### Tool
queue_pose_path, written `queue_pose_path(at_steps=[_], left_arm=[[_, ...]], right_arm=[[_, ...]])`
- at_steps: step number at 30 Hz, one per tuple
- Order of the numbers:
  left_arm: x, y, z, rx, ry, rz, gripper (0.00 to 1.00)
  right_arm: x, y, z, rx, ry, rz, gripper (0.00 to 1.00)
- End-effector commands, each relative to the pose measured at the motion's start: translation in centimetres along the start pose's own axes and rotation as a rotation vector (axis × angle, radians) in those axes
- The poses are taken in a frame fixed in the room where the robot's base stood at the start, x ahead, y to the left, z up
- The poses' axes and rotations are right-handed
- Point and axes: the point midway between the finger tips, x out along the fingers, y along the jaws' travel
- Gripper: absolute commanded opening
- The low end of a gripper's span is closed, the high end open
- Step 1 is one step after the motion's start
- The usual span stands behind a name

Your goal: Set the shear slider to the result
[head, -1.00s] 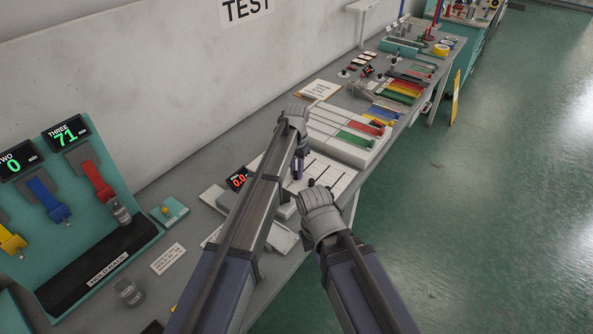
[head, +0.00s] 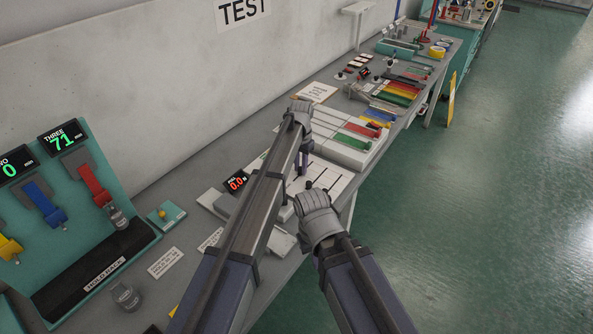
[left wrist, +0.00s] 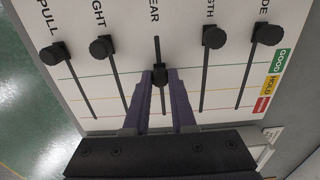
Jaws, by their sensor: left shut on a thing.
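The slider panel shows in the left wrist view (left wrist: 225,80) as a white board with several black sliders and green, yellow and red lines. The shear slider (left wrist: 158,75) is the middle one; its label is partly cut off. Its knob is near the green line, lower than the other knobs, which are above that line. My left gripper (left wrist: 159,80) has its purple fingers shut on this knob. In the head view my left gripper (head: 303,163) is over the panel (head: 328,178), partly hidden by its arm. My right arm comes in lower right; its gripper is not visible.
A small display (head: 236,182) with red digits, seemingly 0.0, stands behind the panel. A teal rack (head: 100,235) with coloured clamps is at the left. A white board with coloured bars (head: 345,148) is beyond the panel. Open floor is on the right.

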Motion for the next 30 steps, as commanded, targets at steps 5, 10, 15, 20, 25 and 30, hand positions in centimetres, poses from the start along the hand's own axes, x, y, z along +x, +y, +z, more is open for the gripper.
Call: queue_pose_path(at_steps=[5, 10, 15, 20, 25, 30], left_arm=[[0.0, 0.0, 0.1, 0.000, 0.000, 0.000, 0.26], [0.0, 0.0, 0.1, 0.000, 0.000, 0.000, 0.45], [0.0, 0.0, 0.2, 0.000, 0.000, 0.000, 0.55], [0.0, 0.0, 0.2, 0.000, 0.000, 0.000, 0.55], [-0.5, 0.0, 0.2, 0.000, 0.000, 0.000, 0.55], [-2.0, 0.0, 0.2, 0.000, 0.000, 0.000, 0.55]], right_arm=[[0.0, 0.0, 0.0, 0.000, 0.000, 0.000, 0.00], [0.0, 0.0, 0.0, 0.000, 0.000, 0.000, 0.00], [0.0, 0.0, 0.0, 0.000, 0.000, 0.000, 0.00], [0.0, 0.0, 0.0, 0.000, 0.000, 0.000, 0.00], [-0.5, 0.1, 0.0, 0.000, 0.000, 0.000, 0.00], [-2.0, 0.2, 0.1, 0.000, 0.000, 0.000, 0.00]])
